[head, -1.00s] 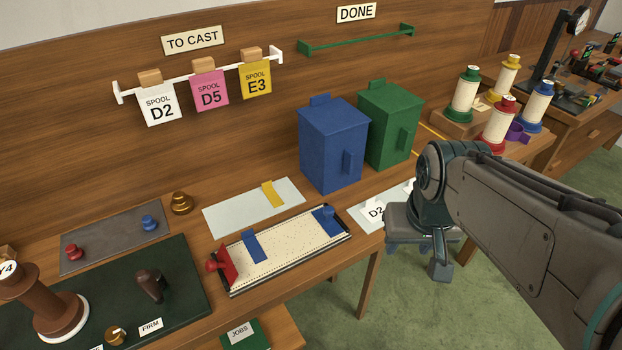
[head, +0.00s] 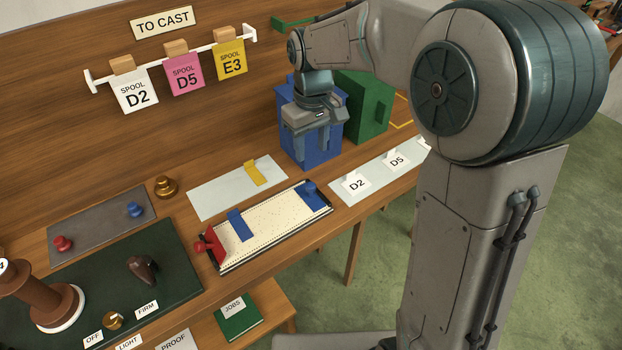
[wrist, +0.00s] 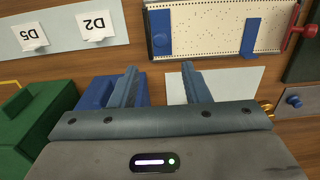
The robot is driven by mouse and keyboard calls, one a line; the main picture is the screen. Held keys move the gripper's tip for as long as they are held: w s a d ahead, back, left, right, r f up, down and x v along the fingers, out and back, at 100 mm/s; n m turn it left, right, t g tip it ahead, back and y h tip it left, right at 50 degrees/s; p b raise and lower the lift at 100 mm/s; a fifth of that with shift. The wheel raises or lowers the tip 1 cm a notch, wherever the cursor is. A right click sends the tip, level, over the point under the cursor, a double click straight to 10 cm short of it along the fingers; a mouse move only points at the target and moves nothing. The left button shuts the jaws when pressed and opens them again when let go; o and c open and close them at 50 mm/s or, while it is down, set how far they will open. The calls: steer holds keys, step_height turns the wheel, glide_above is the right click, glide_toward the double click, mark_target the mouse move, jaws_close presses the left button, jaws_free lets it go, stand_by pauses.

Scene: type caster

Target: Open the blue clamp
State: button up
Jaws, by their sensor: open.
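The blue clamp (head: 312,195) sits at the right end of a long cream perforated tray (head: 268,222) on the bench. A blue crossbar (head: 239,225) and a red clamp (head: 209,246) are toward the tray's left end.
A blue box (head: 293,150) and green box (head: 372,105) stand behind my gripper. A pale plate with a yellow strip (head: 252,172) lies behind the tray. A strip with D2 and D5 cards (head: 357,184) lies to the right. Air above the tray is clear.

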mark_target(311, 185)
step_height(311, 185, down, 12)
steer(key=shift+r, duration=0.15)
steer(key=shift+c, duration=0.3)
jaws_close()
